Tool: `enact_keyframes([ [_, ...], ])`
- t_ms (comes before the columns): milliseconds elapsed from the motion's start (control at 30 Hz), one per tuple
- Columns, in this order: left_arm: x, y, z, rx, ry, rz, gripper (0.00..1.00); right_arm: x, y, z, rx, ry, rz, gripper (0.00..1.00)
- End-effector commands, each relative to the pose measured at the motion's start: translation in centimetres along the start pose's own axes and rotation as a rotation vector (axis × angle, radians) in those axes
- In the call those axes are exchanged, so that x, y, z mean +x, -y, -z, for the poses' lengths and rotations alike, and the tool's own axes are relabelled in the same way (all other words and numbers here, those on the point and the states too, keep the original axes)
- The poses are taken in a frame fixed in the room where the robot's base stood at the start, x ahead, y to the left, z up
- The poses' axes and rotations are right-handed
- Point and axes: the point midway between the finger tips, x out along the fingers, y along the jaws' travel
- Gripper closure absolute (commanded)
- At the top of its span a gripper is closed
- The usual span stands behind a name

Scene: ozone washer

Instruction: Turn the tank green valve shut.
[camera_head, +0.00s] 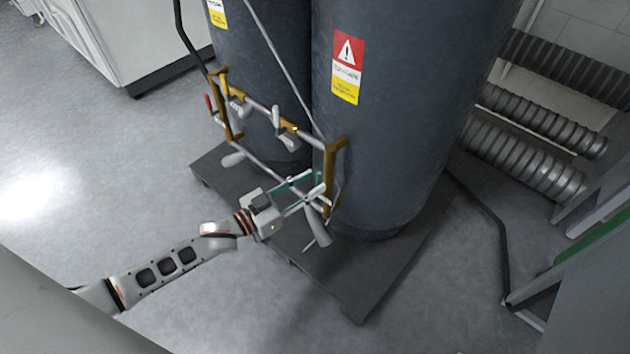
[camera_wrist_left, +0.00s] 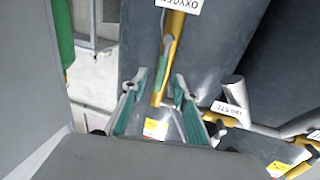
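My left gripper (camera_head: 303,190) is at the lower right end of the tanks' pipe frame in the head view, in front of the right tank (camera_head: 400,110). In the left wrist view my left gripper (camera_wrist_left: 157,88) is open, its teal-padded fingers spread on either side of a yellow pipe (camera_wrist_left: 173,45). A narrow green piece, probably the green valve (camera_wrist_left: 161,62), lies along that pipe, just beyond the fingertips. Nothing shows gripped. In the head view the gripper covers this spot, and I cannot separate the valve from the finger pads. My right gripper is in neither view.
A second dark tank (camera_head: 268,55) stands at the left on the same dark pallet (camera_head: 365,285). A red handle (camera_head: 208,102) sits on the frame's left end. Ribbed hoses (camera_head: 520,160) and a grey cabinet (camera_head: 600,285) are at the right. Floor at the left is clear.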

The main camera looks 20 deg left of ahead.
Motion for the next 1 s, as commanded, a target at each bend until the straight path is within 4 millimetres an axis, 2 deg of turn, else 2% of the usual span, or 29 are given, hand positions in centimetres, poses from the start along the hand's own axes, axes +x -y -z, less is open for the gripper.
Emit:
enact_keyframes([
  [200,1.5,-0.1,-0.1,-0.002,0.001,0.000,0.71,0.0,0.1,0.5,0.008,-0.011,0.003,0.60],
  [467,1.6,-0.1,0.0,-0.001,0.001,0.000,0.71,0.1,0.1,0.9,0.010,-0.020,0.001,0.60],
  [567,1.6,-0.1,0.0,-0.001,0.001,0.000,0.97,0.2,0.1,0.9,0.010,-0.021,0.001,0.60],
  [600,1.6,-0.1,0.0,-0.001,0.001,0.000,1.00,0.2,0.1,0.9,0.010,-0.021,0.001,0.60],
  [1000,1.7,-0.2,0.2,0.040,0.007,0.000,1.00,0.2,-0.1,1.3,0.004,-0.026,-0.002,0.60],
])
